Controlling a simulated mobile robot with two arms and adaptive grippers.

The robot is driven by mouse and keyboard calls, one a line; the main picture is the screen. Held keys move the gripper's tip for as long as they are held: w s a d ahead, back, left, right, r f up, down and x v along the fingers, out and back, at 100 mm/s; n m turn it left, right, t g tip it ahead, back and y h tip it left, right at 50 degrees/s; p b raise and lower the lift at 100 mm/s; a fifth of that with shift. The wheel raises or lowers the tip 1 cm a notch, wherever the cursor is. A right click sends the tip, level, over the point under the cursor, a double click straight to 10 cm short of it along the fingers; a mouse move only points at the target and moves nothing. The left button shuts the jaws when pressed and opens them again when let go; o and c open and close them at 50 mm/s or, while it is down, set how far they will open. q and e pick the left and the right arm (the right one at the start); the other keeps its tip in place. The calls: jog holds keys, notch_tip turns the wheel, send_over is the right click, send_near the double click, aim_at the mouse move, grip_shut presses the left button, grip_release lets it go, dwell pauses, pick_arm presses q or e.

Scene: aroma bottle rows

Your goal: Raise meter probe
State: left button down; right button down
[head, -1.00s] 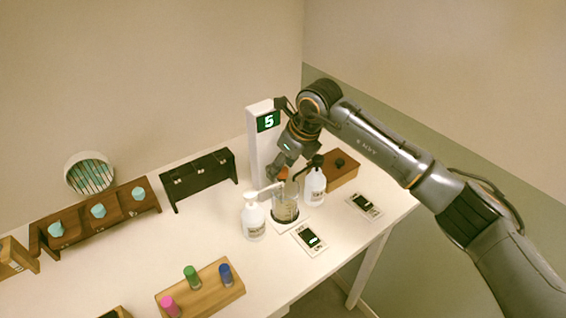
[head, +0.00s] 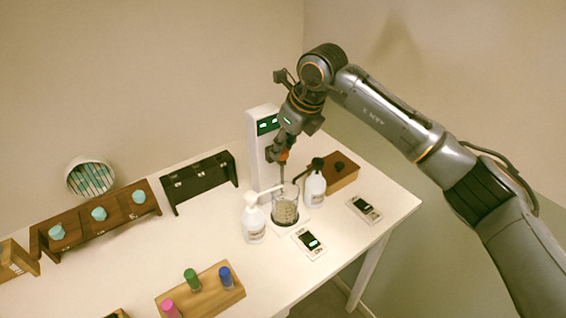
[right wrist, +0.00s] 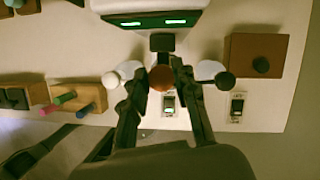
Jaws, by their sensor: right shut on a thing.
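My right gripper (head: 279,157) is shut on the meter probe, whose orange-brown top (right wrist: 161,79) shows between the fingers in the right wrist view. In the head view a thin shaft hangs down from the gripper toward the glass beaker (head: 286,212); I cannot tell if its tip is inside the rim. The beaker holds a pale, cloudy content. The white meter column (head: 262,150) stands behind, its green display (head: 268,124) showing two dashes. It also shows in the right wrist view (right wrist: 150,20). My left gripper is not in view.
Pump bottles stand left (head: 253,222) and right (head: 314,189) of the beaker. A brown box (head: 340,172), a black rack (head: 198,180) and a wooden vial block (head: 203,293) stand around.

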notch_tip(320, 180, up, 4)
jog(key=shift+w+r, duration=0.1)
jog(key=c, duration=1)
grip_release()
jog(key=v, duration=1.2)
jog(key=shift+d, duration=0.1)
